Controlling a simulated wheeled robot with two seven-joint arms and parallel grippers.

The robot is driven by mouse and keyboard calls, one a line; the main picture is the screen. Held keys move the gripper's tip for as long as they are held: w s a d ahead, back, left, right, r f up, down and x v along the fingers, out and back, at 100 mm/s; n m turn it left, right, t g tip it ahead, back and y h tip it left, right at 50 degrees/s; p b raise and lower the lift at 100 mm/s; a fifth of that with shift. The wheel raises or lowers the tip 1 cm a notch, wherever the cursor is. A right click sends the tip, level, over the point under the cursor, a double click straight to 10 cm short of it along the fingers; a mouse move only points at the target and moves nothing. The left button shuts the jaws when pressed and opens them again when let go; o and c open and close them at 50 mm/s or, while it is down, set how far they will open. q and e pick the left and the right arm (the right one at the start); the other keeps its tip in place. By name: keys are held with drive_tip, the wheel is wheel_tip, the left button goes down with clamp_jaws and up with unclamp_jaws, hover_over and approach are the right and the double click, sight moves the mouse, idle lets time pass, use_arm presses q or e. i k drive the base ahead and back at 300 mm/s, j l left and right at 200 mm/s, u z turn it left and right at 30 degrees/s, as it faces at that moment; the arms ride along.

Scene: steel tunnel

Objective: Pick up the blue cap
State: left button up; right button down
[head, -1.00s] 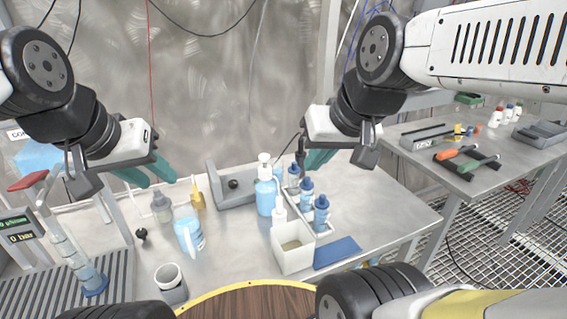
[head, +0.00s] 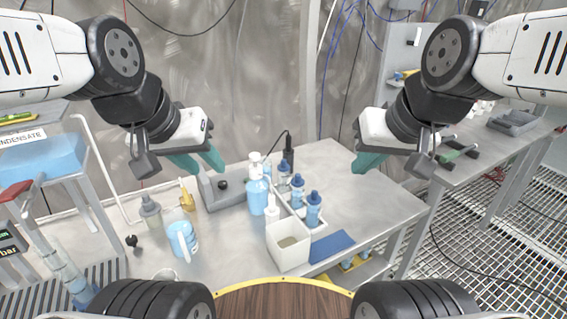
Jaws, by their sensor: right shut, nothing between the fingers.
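Several small bottles with dark blue caps stand in a white rack (head: 321,232) on the steel table. One blue cap (head: 314,197) is at the near end, another blue cap (head: 297,180) is in the middle, and a third blue cap (head: 284,165) is farther back. All three sit on their bottles. My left gripper (head: 197,161) is above the table, left of the bottles, with its teal fingers apart and empty. My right gripper (head: 369,164) is shut and empty, right of the bottles and apart from them.
A light blue mug (head: 181,240) and a grey bottle (head: 151,212) stand left. The table's right part is clear.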

sight(282, 167)
drive_tip(key=i+l+u, duration=0.1)
drive_tip(key=l+u, duration=0.2)
drive_tip(key=u, duration=0.15)
drive_tip(key=l+u, duration=0.35)
drive_tip(key=u, duration=0.15)
drive_tip(key=l+u, duration=0.45)
drive_tip(key=i+j, duration=0.05)
